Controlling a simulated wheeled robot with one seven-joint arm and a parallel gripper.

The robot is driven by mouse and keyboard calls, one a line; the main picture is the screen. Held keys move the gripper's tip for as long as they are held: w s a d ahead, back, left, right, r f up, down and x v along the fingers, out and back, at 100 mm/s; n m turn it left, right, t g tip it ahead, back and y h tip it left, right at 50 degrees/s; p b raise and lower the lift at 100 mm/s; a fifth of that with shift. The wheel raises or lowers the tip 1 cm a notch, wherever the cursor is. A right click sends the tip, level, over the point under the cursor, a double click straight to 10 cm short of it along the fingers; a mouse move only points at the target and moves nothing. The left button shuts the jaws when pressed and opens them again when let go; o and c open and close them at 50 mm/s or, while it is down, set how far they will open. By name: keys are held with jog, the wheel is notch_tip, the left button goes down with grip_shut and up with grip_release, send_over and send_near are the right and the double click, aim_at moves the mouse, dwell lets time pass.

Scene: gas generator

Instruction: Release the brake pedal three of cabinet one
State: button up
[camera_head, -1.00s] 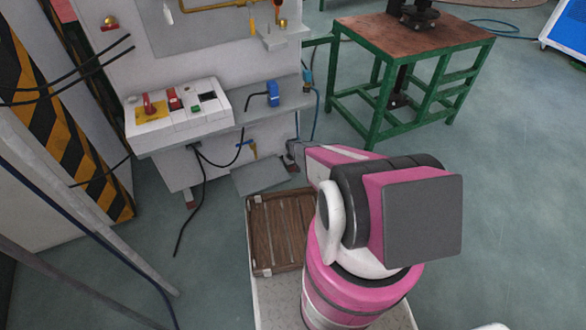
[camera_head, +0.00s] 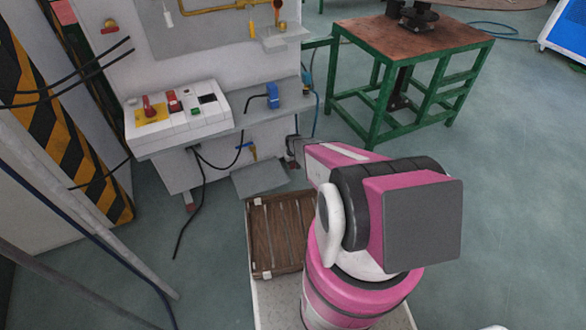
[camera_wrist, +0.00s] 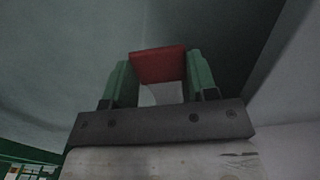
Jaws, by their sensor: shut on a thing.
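My gripper (camera_wrist: 158,80) has green fingers, shut on a red block-like piece (camera_wrist: 158,65), which I take to be the brake pedal. In the head view my gripper (camera_head: 293,150) is beside the lower right of the white cabinet (camera_head: 215,60), just above the right end of a grey plate. My pink arm partly hides it there. I cannot make out the held piece clearly in the head view.
A control box (camera_head: 178,118) with red switches sits on the cabinet's shelf. The grey plate (camera_head: 258,178) is below, and a brown slatted board (camera_head: 278,230) is nearer. A green-framed table (camera_head: 410,45) stands at the back right. Floor right of my arm is clear.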

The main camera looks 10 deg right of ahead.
jog(key=o, duration=1.3)
jog(key=shift+w, duration=0.2)
notch_tip(320, 180, up, 11)
jog(key=shift+f, duration=0.1)
